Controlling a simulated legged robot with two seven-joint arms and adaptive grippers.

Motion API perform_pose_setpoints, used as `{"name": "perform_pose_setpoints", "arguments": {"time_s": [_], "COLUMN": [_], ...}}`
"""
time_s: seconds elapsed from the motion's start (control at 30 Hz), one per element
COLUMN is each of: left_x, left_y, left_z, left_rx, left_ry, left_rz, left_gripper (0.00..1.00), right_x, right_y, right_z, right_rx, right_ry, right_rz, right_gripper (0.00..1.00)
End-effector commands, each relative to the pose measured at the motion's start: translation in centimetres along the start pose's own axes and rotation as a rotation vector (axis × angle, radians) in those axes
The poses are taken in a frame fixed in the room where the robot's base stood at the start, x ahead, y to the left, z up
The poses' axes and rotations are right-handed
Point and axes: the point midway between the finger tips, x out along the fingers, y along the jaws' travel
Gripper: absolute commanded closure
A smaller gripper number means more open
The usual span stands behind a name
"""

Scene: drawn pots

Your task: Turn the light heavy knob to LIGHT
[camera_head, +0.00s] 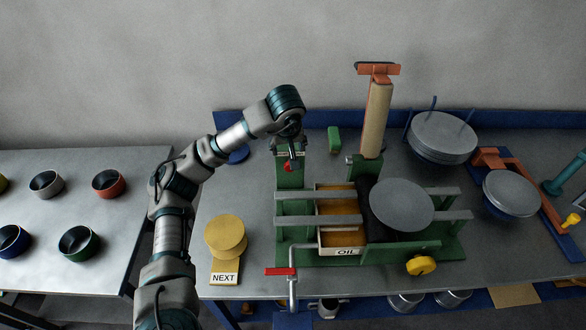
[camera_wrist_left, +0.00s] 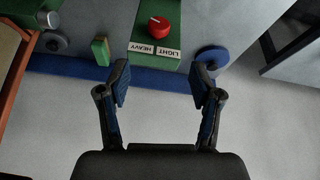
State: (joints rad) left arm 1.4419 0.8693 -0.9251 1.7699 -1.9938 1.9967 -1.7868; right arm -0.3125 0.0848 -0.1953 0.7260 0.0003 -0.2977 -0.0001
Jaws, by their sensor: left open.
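The red light heavy knob (camera_wrist_left: 159,27) sits on a green block (camera_wrist_left: 150,8) with LIGHT and HEAVY labels (camera_wrist_left: 155,50) beside it. It has a short white mark, but which label it points to is unclear. In the head view the knob (camera_head: 289,166) is partly hidden by my left gripper (camera_head: 290,150). In the wrist view my left gripper (camera_wrist_left: 161,80) is open and empty, its two fingers apart. The knob lies beyond the fingertips, roughly centred between them, and they appear not to touch it. My right gripper is not in view.
A green press frame with an OIL tray (camera_head: 345,252) and a round grey plate (camera_head: 402,205) stands right of the knob. A tan column (camera_head: 376,118) rises behind. A blue disc (camera_wrist_left: 212,56) and a small green block (camera_wrist_left: 101,50) flank the knob. A yellow NEXT pad (camera_head: 224,278) is front left.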

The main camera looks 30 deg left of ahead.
Motion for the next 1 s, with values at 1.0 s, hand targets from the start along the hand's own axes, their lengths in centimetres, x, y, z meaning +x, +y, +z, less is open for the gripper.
{"name": "perform_pose_setpoints", "arguments": {"time_s": [1.0], "left_x": [14.6], "left_y": [0.1], "left_z": [0.2], "left_rx": [0.003], "left_ry": [0.000], "left_rz": [0.004], "left_gripper": [0.35], "right_x": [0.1], "right_y": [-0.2], "right_z": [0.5], "right_rx": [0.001], "right_ry": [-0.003], "right_rz": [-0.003], "right_gripper": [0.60]}}
